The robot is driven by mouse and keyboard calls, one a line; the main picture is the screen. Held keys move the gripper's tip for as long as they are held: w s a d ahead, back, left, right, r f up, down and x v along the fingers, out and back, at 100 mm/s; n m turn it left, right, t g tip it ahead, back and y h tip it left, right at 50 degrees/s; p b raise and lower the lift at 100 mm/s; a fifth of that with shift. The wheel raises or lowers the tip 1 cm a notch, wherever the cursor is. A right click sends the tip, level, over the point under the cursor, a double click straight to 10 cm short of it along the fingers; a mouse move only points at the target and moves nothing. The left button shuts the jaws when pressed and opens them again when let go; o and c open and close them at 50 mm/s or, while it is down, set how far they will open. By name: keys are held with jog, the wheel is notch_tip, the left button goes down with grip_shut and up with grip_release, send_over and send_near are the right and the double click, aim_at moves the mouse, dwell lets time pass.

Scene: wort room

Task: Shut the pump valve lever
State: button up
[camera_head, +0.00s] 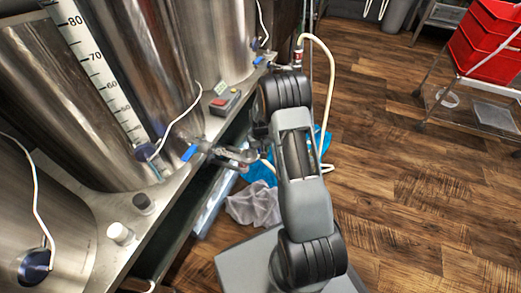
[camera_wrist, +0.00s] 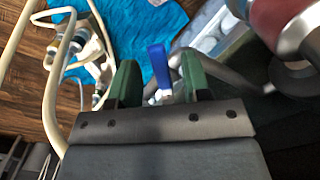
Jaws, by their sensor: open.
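A blue valve lever (camera_wrist: 157,58) shows in the wrist view, with a small pale fitting at its base. It appears in the gap between the two green fingers of my gripper (camera_wrist: 162,76), which is open. A space shows on each side of the lever, and I see no clear contact. How far it lies beyond the fingertips is hard to tell. In the head view my arm hides most of the gripper and the area around it. A blue lever (camera_head: 190,152) on a tank outlet and another blue lever (camera_head: 258,60) further back show there.
Steel tanks (camera_head: 120,70) stand on a bench at the left, with a control box (camera_head: 224,102) on its edge. A pale hose (camera_head: 331,80) loops beside my arm. A grey cloth (camera_head: 254,204) lies on the floor. Red crates (camera_head: 485,40) stand at right; the wooden floor between is clear.

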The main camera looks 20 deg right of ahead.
jog(key=shift+c, duration=0.4)
grip_shut()
